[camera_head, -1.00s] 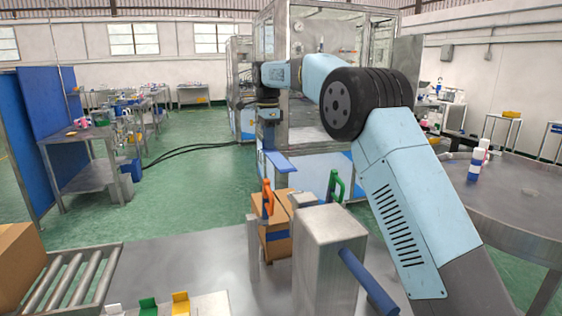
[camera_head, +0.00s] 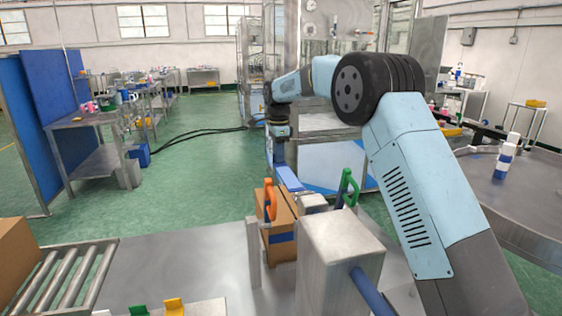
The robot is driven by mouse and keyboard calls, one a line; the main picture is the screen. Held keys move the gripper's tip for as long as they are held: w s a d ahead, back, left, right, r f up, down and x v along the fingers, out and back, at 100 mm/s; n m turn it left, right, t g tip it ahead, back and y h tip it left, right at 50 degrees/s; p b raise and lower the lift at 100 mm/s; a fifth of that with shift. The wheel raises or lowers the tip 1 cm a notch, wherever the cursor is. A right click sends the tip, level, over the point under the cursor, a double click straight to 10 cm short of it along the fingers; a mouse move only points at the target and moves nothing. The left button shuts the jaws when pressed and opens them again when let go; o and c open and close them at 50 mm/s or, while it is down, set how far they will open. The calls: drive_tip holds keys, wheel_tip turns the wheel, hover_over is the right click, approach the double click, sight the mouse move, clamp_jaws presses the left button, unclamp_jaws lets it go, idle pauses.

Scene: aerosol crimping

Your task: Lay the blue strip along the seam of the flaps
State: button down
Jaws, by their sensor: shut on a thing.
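The blue strip (camera_head: 289,179) is held below my gripper (camera_head: 279,163), which is shut on it. The strip slants away from me over the far end of the brown carton (camera_head: 278,248). I cannot tell whether it touches the flaps (camera_head: 287,207). The carton stands on the steel table behind a grey metal block. The seam is mostly hidden by the orange-handled clamp and the block. The fingertips are small and hard to make out.
An orange handle (camera_head: 270,199) stands at the carton's left and a green handle (camera_head: 347,188) at its right. The grey metal block (camera_head: 340,262) is in front. A roller conveyor (camera_head: 62,280) with another carton (camera_head: 14,258) is at left.

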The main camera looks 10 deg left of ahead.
sight(280, 187)
drive_tip(key=shift+d+f, duration=0.15)
drive_tip(key=shift+f, duration=4.4)
drive_tip(key=c, duration=1.1)
unclamp_jaws()
drive_tip(key=shift+c, duration=0.2)
wheel_tip(280, 187, up, 14)
drive_tip(key=shift+w+f, duration=0.1)
drive_tip(key=shift+f, duration=0.05)
